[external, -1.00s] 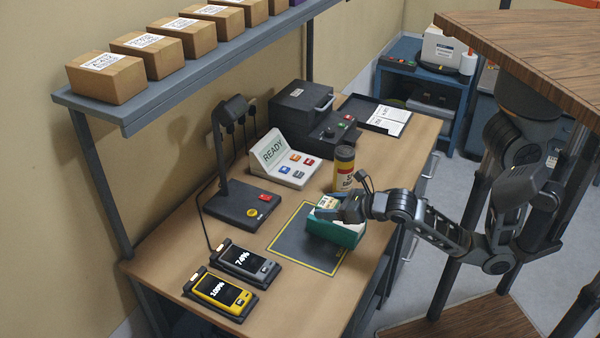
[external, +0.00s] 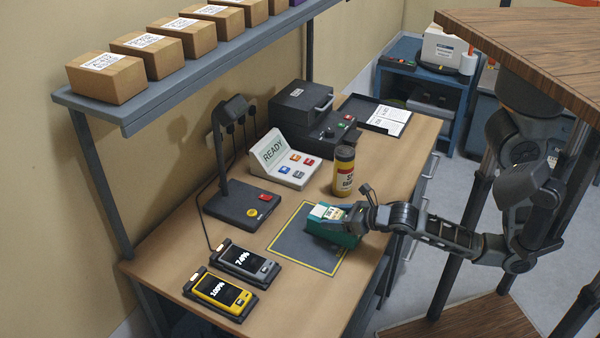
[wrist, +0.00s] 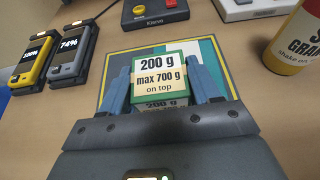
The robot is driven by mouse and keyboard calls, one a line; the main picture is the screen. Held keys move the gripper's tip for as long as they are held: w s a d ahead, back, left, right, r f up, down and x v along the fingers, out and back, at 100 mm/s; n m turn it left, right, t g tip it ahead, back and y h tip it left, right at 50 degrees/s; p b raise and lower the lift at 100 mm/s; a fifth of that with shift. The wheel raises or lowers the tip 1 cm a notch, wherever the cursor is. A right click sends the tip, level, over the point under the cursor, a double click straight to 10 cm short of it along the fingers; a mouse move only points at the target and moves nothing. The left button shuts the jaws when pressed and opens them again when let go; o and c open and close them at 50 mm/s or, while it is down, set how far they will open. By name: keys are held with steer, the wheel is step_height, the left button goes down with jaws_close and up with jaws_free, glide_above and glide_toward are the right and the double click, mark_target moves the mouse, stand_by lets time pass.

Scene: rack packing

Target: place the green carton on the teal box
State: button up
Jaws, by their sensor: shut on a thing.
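The green carton (wrist: 160,80) has a label reading 200 g, max 700 g on top. My gripper (wrist: 163,85) is shut on it, with one finger on each side. In the external view the carton (external: 328,212) is at or just above the top of the teal box (external: 322,230), and my gripper (external: 346,217) reaches in from the right. I cannot tell whether carton and box touch. The teal box is on the dark, yellow-edged mat (external: 292,244). In the wrist view the carton and gripper hide much of the box (wrist: 207,72).
A yellow-and-brown shaker bottle (external: 344,172) stands close behind the box. A lamp-like stand (external: 240,203) and two handheld devices (external: 247,262) are left of the mat. A READY console (external: 285,163) is behind. The table's front edge is close on the right.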

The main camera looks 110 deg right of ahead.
steer(key=shift+f, duration=0.1)
steer(key=o, duration=1.2)
steer(key=shift+p+v, duration=1.85)
steer(key=shift+v, duration=4.2)
